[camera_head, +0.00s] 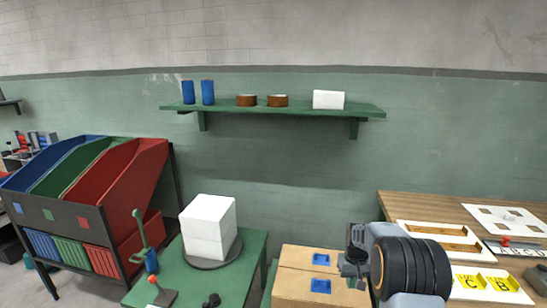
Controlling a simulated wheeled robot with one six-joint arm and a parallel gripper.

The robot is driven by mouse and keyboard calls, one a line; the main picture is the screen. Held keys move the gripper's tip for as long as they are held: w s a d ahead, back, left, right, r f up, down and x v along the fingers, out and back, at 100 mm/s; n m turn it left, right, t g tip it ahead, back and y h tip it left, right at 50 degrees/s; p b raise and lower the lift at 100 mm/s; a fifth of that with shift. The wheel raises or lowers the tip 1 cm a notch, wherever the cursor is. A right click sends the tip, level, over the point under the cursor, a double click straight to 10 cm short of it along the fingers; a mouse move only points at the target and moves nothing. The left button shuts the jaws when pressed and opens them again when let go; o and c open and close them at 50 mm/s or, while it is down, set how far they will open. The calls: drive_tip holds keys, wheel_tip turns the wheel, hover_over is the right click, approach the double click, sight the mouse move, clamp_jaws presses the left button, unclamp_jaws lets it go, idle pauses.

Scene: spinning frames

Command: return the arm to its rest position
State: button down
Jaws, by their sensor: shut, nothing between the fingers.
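My arm shows at the lower right of the head view, with a thick black ribbed section and grey links. My gripper (349,262) is the dark part at its left end, in front of the cardboard box (291,284) with blue patches. It is shut and nothing shows in it. The fingertips are small and partly hard to make out.
A green table (247,254) holds a white block (209,224) on a dark round plate. Red, green and blue bins (124,188) stand left. A wooden table (404,205) with trays and cards is right. A green wall shelf (226,107) holds cans. Wall space between is clear.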

drive_tip(key=s+a+r+t+p, duration=0.2)
drive_tip(key=s+a+r, duration=0.2)
drive_tip(key=s+r, duration=0.6)
drive_tip(key=s+a+r+t+p, duration=0.1)
drive_tip(key=s+a+r, duration=0.4)
drive_tip(key=s+r, duration=0.5)
drive_tip(key=shift+s+a+t+p, duration=0.15)
drive_tip(key=shift+s+t+p, duration=0.45)
drive_tip(key=shift+s, duration=1.7)
